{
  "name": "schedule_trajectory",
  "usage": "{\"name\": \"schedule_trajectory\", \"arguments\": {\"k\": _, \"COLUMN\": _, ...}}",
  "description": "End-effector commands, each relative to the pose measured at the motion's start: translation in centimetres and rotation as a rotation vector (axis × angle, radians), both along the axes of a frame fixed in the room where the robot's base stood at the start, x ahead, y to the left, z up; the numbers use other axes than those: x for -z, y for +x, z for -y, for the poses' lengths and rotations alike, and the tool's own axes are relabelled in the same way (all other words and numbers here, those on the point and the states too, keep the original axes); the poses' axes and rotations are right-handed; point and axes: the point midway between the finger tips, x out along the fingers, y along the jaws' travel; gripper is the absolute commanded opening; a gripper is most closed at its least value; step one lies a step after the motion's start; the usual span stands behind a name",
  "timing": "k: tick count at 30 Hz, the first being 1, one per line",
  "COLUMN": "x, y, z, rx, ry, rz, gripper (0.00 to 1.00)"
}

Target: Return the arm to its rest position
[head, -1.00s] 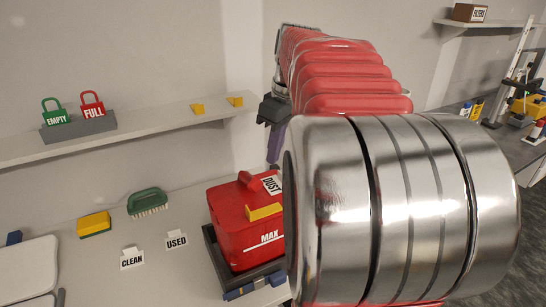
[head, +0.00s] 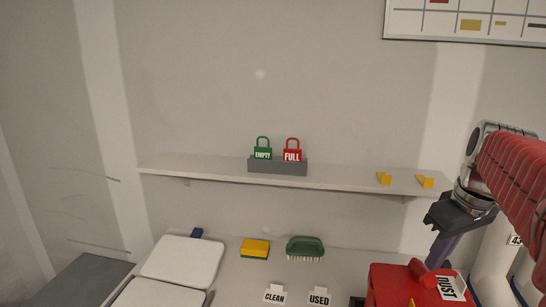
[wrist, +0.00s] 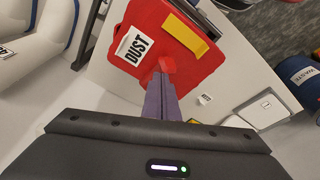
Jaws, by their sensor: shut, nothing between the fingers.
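My gripper (head: 434,262) hangs at the right of the head view, with its dark body and purple fingers above the red dust bin (head: 392,287). In the wrist view my gripper (wrist: 161,80) has its two purple fingers together, with nothing between them. Their tips overlap the bin's red handle (wrist: 168,65) in that view; I cannot tell whether they touch it. The bin also shows in the wrist view (wrist: 150,45), with its DUST label and a yellow piece. My red arm comes in from the right edge of the head view.
A wall shelf (head: 340,183) holds a green EMPTY padlock (head: 262,153), a red FULL padlock (head: 292,153) and two yellow pieces. Below are a sponge (head: 255,248), a green brush (head: 305,247), CLEAN and USED signs and white trays (head: 182,262). White tubing (head: 495,265) stands behind my arm.

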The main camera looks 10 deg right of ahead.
Motion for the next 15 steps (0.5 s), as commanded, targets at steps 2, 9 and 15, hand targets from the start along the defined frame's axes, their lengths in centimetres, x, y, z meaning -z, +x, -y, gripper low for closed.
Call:
{"name": "schedule_trajectory", "arguments": {"k": 2, "x": 0.2, "y": -0.3, "z": -2.2, "rx": 0.009, "ry": -0.009, "rz": 0.013, "gripper": 0.00}}
{"name": "schedule_trajectory", "arguments": {"k": 9, "x": 1.5, "y": -1.8, "z": -8.1, "rx": 0.057, "ry": -0.022, "rz": 0.061, "gripper": 0.00}}
{"name": "schedule_trajectory", "arguments": {"k": 15, "x": 3.3, "y": -3.7, "z": -12.8, "rx": 0.096, "ry": -0.020, "rz": 0.114, "gripper": 0.00}}
